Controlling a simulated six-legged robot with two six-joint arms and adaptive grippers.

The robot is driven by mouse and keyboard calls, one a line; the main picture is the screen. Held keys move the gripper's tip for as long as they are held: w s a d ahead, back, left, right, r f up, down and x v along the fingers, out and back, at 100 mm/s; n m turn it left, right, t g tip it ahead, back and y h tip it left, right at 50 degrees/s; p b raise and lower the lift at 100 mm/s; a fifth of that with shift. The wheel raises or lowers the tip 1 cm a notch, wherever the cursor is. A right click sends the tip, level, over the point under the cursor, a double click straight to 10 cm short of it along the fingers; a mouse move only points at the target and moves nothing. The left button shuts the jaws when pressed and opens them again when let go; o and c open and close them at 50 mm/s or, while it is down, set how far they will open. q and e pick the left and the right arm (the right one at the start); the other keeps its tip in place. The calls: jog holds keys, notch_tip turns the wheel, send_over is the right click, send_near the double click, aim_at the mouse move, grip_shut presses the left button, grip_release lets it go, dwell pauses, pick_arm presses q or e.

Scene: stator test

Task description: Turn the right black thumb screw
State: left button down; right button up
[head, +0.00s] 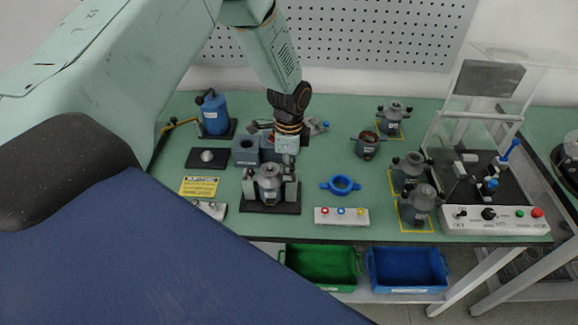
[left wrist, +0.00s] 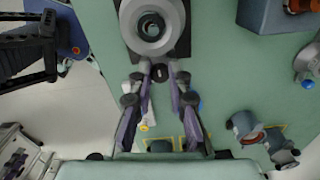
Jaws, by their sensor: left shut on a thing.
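A round grey metal stator unit (head: 269,182) stands upright on a black base plate (head: 262,207) near the middle of the bench. Its ringed top (left wrist: 152,27) fills the upper middle of the left wrist view. My left gripper (head: 288,157) comes down from above at the unit's right side. In the left wrist view its two fingers (left wrist: 159,68) close on the small black right thumb screw (left wrist: 160,73), beside the unit. The fingers hide most of the screw in the head view. My right gripper shows in neither view.
A grey block (head: 245,151) and blue canister (head: 215,113) stand behind left. A blue ring (head: 341,185) and button strip (head: 341,216) lie to the right. Other stator units (head: 417,203) stand farther right, beside a test station (head: 495,221). Green (head: 322,262) and blue bins (head: 407,268) sit below.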

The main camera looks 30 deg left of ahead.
pick_arm(q)
jog(key=shift+w, duration=0.1)
jog(key=c, duration=1.3)
grip_release()
jog(key=shift+d, duration=0.1)
jog(key=shift+o, duration=0.2)
notch_tip(320, 180, up, 12)
